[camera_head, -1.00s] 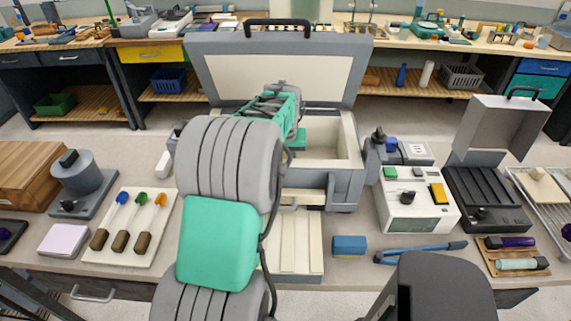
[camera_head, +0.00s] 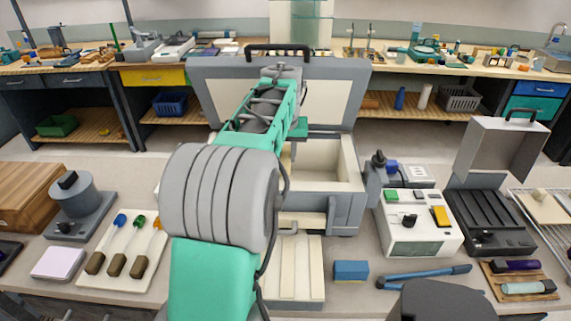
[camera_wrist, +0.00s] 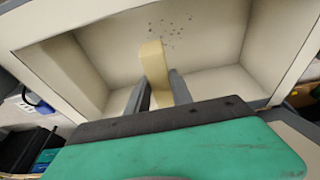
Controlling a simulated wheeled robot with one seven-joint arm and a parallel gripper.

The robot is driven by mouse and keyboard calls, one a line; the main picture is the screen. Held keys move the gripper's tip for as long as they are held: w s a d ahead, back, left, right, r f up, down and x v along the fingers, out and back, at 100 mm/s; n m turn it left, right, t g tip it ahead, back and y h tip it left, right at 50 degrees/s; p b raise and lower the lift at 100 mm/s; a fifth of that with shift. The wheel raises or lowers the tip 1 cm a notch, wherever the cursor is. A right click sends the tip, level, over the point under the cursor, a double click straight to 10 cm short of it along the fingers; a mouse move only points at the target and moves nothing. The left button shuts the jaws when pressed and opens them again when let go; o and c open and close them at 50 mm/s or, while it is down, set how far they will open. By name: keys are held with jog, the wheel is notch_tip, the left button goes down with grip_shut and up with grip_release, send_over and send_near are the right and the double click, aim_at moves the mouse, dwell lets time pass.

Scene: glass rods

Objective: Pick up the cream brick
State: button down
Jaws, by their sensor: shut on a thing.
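The cream brick (camera_wrist: 154,62) is a pale yellowish block in the wrist view, held between the two grey fingers of my gripper (camera_wrist: 155,90). My gripper is shut on it. Behind it in the wrist view is the pale interior of an open box-like furnace (camera_wrist: 215,50), with small dark specks on its inner wall. In the head view my arm reaches to this open furnace (camera_head: 345,205); the brick and fingertips are hidden there behind my arm.
The furnace's raised lid (camera_head: 205,90) stands behind my arm. Cream slats (camera_head: 295,270) and a blue block (camera_head: 351,270) lie in front of the furnace. A white instrument (camera_head: 420,235) stands at its right, and tools with brown handles (camera_head: 139,266) lie at the left.

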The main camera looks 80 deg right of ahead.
aim_at(285, 156)
notch_tip(285, 156, up, 8)
jog(key=p, duration=0.6)
jog(key=shift+f, duration=0.25)
jog(key=shift+a+f+b, duration=0.1)
jog(key=shift+a+b, duration=0.05)
jog(key=shift+b, duration=0.15)
jog(key=s+a+b, duration=0.1)
jog(key=a+b, duration=0.2)
jog(key=a, duration=0.4)
jog(key=s+a+b, duration=0.2)
jog(key=a+b, duration=0.1)
jog(key=a, duration=0.5)
jog(key=shift+s+a, duration=0.2)
jog(key=shift+s, duration=0.05)
